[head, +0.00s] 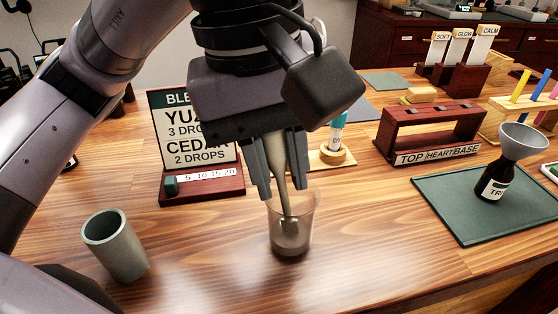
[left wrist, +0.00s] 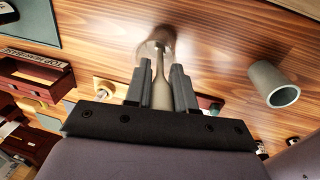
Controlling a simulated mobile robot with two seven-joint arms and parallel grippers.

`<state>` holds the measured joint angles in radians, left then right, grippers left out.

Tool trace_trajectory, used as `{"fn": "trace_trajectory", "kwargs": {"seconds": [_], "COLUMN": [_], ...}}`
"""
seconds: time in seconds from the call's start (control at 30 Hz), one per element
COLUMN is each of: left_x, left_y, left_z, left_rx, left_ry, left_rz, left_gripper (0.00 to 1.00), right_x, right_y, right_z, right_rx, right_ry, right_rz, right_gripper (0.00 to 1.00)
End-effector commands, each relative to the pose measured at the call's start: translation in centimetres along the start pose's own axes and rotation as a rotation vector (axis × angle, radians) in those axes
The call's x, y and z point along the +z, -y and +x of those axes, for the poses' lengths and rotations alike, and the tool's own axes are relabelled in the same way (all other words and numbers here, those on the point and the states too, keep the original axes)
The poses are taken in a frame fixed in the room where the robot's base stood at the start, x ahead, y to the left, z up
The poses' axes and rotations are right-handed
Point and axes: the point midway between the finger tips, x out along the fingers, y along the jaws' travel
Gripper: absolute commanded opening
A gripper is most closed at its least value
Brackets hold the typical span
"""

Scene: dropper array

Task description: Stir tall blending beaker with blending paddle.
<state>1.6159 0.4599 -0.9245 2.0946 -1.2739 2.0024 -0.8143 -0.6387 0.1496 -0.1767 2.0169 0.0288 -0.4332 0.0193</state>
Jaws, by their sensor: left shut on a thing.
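The tall blending beaker (head: 305,215) is clear glass and stands upright on the wooden table, with brownish contents at its bottom. My left gripper (head: 279,188) points down above it and is shut on the pale handle of the blending paddle (head: 284,190). The paddle's lower end is inside the beaker, down near the contents. In the left wrist view the paddle (left wrist: 161,90) runs between the two fingers (left wrist: 160,88) towards the beaker (left wrist: 155,45). My right gripper is in neither view.
A grey-green empty cup (head: 116,246) stands to the left. A recipe board (head: 197,140) is behind. A red-brown rack (head: 430,132) and a green mat (head: 450,220) with a dark bottle (head: 494,181) and funnel (head: 524,141) are right. The table front is clear.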

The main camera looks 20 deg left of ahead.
Motion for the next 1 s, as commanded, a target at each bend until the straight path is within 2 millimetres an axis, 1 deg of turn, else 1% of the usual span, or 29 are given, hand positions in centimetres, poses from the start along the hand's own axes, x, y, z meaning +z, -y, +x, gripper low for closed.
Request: {"fn": "trace_trajectory", "kwargs": {"seconds": [0.03,0.37,0.57,1.0], "left_x": [0.0,0.0,0.0,0.0], "left_y": [0.0,-0.1,-0.1,-0.1], "left_z": [-0.6,-3.3,-4.9,-8.4], "left_rx": [0.001,0.002,0.001,0.001], "left_ry": [0.0,-0.001,-0.001,-0.001], "left_rz": [-0.001,-0.002,-0.002,-0.001], "left_gripper": [0.0,0.0,0.0,0.0], "right_x": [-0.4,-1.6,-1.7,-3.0], "right_y": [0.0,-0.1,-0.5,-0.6], "right_z": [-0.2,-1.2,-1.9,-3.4], "right_rx": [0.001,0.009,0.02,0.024], "right_ry": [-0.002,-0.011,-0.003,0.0], "right_rz": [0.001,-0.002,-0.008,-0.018], "right_gripper": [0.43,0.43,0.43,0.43]}}
